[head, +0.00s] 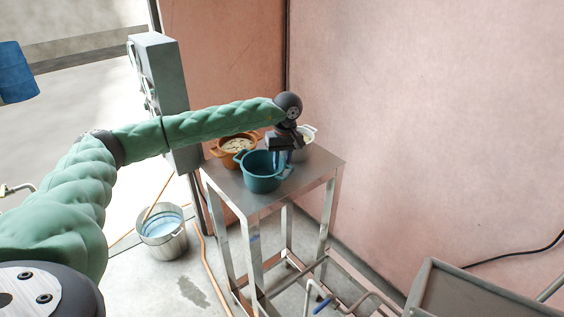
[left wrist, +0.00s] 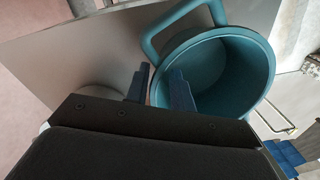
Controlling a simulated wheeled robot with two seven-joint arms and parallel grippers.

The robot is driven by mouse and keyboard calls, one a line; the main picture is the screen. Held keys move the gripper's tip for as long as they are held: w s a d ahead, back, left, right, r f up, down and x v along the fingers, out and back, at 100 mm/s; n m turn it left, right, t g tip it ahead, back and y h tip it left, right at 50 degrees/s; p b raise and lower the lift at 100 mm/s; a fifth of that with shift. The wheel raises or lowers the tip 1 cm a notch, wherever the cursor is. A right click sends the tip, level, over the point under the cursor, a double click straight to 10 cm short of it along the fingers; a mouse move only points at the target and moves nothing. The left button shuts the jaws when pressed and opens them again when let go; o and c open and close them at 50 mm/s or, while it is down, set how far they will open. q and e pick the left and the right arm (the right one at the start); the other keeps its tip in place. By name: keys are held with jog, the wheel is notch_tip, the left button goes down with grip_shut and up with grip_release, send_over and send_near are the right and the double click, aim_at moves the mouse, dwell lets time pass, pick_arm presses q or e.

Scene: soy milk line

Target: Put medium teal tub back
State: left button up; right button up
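The teal tub (head: 262,178) stands upright on a small steel table (head: 233,190), its mouth open and its inside empty. Its loop handle and rim show large in the left wrist view (left wrist: 236,50). My left gripper (head: 281,158) points down at the tub's right rear edge. In the left wrist view its two blue fingers (left wrist: 160,88) are apart, one outside the near wall and one over the mouth, with the rim between them. A gap shows there; contact with the rim cannot be told. My right gripper is not in view.
An orange-brown tub (head: 236,146) with pale contents stands behind the teal tub, and a whitish pot (head: 304,142) stands behind my gripper. A metal bucket (head: 162,228) is on the floor at left. A pink wall (head: 430,120) closes off the back.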

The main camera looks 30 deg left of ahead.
pick_arm(q)
jog(key=shift+r, duration=0.1)
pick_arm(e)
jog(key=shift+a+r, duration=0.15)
